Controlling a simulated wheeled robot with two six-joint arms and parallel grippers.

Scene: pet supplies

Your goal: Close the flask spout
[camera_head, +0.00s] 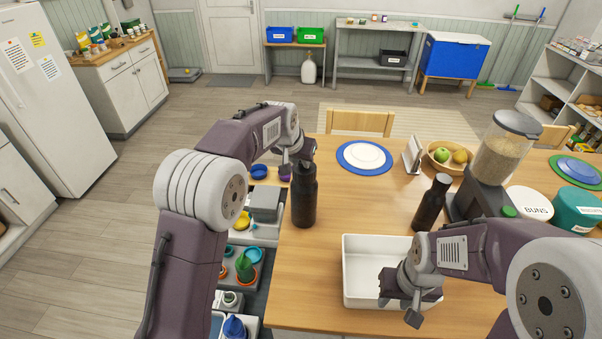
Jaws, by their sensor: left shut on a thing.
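A dark, tall flask (304,203) stands upright near the left edge of the wooden table. My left gripper (297,163) is at the flask's top and shut on it there. The gripper hides the spout, so I cannot tell whether it is open or closed. A second dark bottle (430,205) stands farther right, next to the grain dispenser, with no gripper on it. My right gripper (401,299) hangs over the white tray, apart from both bottles. Its fingers are partly hidden, and I cannot tell how far apart they are.
The white tray (349,270) sits at the table's front. A blue-rimmed plate (364,156), a fruit bowl (440,150) and a grain dispenser (497,160) stand farther back and right. Cluttered containers fill the area left of the table. Table between flask and second bottle is clear.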

